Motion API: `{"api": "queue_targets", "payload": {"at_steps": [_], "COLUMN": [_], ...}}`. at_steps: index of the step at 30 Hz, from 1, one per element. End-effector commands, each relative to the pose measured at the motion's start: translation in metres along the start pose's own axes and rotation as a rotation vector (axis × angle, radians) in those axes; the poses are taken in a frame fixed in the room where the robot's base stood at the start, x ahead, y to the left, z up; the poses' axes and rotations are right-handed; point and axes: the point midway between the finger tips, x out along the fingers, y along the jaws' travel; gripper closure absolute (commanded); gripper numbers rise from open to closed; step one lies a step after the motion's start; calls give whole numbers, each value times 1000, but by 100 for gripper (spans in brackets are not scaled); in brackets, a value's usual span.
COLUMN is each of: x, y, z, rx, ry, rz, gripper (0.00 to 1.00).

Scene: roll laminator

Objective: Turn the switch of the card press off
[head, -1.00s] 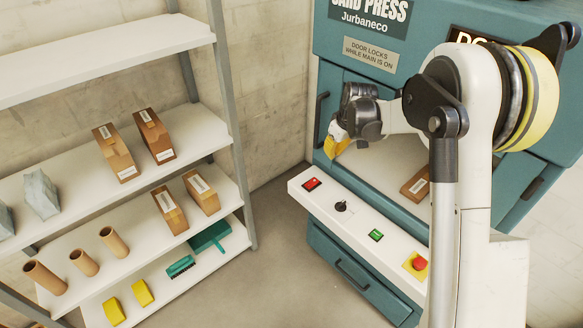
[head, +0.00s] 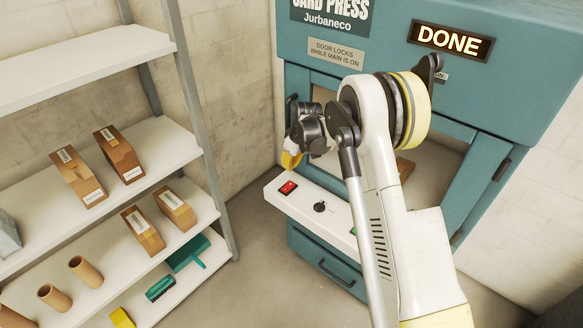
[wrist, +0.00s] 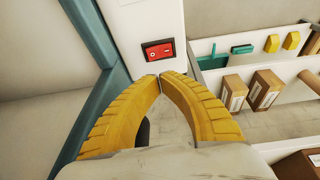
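The card press (head: 395,40) is a teal cabinet with a lit "DONE" sign (head: 450,41). A red rocker switch (head: 288,187) sits at the left end of its white control panel (head: 270,197). In the wrist view the red switch (wrist: 158,51) lies just beyond my fingertips, in a black frame; I cannot tell which side is pressed. My gripper (head: 291,160) hangs above the panel's left end, near the switch. Its yellow fingers (wrist: 160,77) meet at the tips with nothing between them. They look apart from the switch.
A black knob (head: 320,207) is right of the switch. A green button (head: 353,231) is partly hidden by my arm. The press's window door (head: 440,170) is behind my arm. A shelf rack (head: 190,130) with boxes stands left, with floor (head: 262,240) between.

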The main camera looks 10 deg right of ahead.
Motion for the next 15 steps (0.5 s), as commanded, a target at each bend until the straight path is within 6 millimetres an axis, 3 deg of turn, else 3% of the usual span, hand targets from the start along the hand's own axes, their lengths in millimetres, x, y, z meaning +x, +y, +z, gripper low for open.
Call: {"api": "queue_targets", "payload": {"at_steps": [1,6,15], "x": [16,53,96], "y": [0,0,3], "z": [1,1,9], "rx": [-1,-1,0], "ry": [0,0,0], "rz": [0,0,0], "gripper": [100,100,100]}}
